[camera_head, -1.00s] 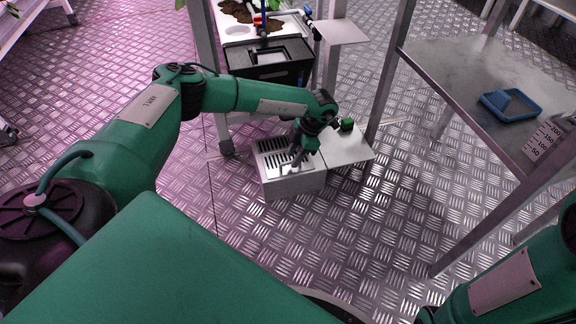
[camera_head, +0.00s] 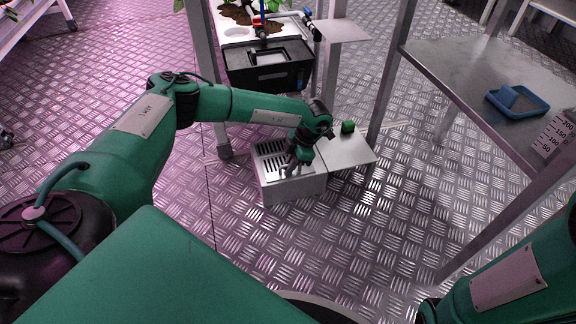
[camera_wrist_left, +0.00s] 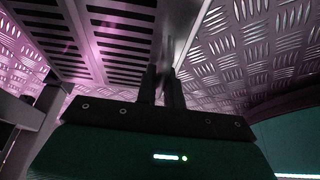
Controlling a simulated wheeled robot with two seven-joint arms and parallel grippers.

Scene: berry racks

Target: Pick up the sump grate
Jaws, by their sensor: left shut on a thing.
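The sump grate (camera_head: 268,149) is a pale slotted plate on top of a grey box (camera_head: 293,190) standing on the floor. Its dark slots also show large in the left wrist view (camera_wrist_left: 112,42). My left gripper (camera_head: 290,172) points down at the right part of the grate and partly hides it. In the left wrist view the fingers (camera_wrist_left: 165,82) are close together beside the slots, shut on a thin upright part at the grate's side. The exact contact is dark and hard to see. My right arm enters at the lower right; its gripper is out of view.
A black bin (camera_head: 268,76) is behind. A metal table (camera_head: 470,75) with a blue tray (camera_head: 518,101) stands right. Posts rise on both sides.

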